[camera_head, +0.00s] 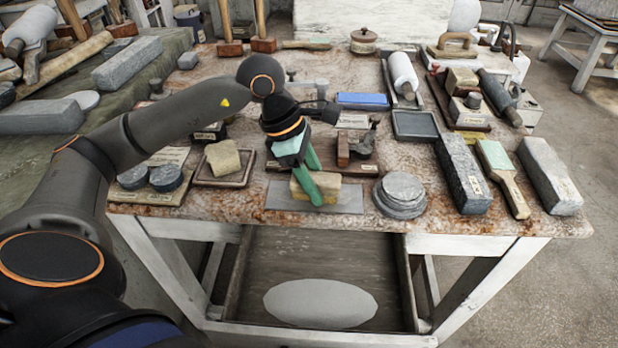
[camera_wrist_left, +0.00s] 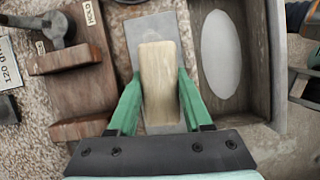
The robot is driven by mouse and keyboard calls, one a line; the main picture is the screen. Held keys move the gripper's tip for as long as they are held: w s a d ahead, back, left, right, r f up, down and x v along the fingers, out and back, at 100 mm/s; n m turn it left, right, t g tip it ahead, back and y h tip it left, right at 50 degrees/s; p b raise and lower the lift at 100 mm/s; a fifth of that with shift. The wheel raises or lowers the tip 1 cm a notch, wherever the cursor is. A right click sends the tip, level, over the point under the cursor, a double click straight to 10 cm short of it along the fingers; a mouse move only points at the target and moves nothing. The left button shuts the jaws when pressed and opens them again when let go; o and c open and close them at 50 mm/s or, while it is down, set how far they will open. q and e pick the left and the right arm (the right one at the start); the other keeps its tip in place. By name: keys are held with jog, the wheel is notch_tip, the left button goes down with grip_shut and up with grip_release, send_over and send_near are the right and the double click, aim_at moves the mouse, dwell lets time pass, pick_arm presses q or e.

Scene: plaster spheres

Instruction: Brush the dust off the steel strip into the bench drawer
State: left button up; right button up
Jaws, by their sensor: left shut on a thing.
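My left gripper (camera_head: 308,188) reaches down over the front of the bench, its green fingers on either side of a pale tan block (camera_head: 328,188). In the left wrist view the gripper (camera_wrist_left: 158,105) is shut on this block (camera_wrist_left: 160,75). The block is over the flat grey steel strip (camera_head: 353,202), which also shows in the wrist view (camera_wrist_left: 141,30). I cannot tell whether they touch. No dust can be made out on the bare strip. The bench drawer (camera_head: 270,270) is open below the front edge, with a pale oval patch (camera_head: 320,303) on its floor.
A stack of grey discs (camera_head: 402,190) stands right of the strip. A tan block on a tray (camera_head: 222,160) stands left. A wooden stand (camera_head: 357,150) is behind. The drawer is otherwise clear.

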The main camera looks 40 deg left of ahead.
pick_arm(q)
jog(key=shift+w+d, duration=0.25)
jog(key=shift+d, duration=0.25)
jog(key=shift+w+d, duration=0.2)
jog(key=shift+d, duration=0.3)
jog(key=shift+s+a+f+b, duration=0.1)
jog(key=shift+s+a+b, duration=0.2)
jog(key=shift+a, duration=0.35)
jog(key=shift+s+a+r+b, duration=0.1)
jog(key=shift+s+a+b, duration=0.2)
jog(key=shift+a, duration=0.4)
jog(key=shift+s+a+f+b, duration=0.1)
jog(key=shift+s+a+b, duration=0.2)
jog(key=shift+a, duration=0.35)
jog(key=shift+d+r+p, duration=0.25)
jog(key=shift+r+p, duration=0.1)
jog(key=shift+p, duration=0.1)
jog(key=shift+w+d+r+p, duration=0.4)
jog(key=shift+d+r+p, duration=0.1)
jog(key=shift+d+p, duration=0.2)
jog(key=shift+f, duration=0.1)
